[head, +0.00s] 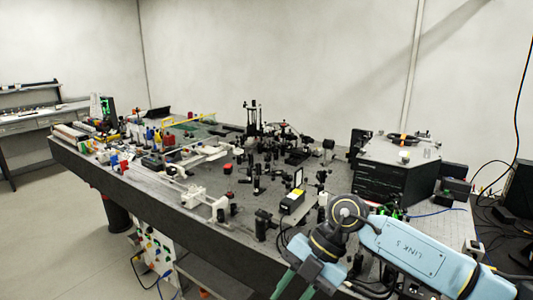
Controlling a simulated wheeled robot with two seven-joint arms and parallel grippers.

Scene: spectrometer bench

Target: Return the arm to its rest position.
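My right arm (418,252), pale blue and marked "LINK 5", reaches in from the lower right over the bench's near right corner. Its round dark joint (348,212) is bent, and the wrist beyond it points down and left. My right gripper (295,287) is at the bottom edge. My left arm and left gripper are not in view.
The dark optical bench (160,208) is crowded with posts and mounts. A yellow-topped box (293,201) stands close behind my wrist. A black instrument (385,183) stands at the right. Cables lie at the far right. Open floor (50,235) is at the left.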

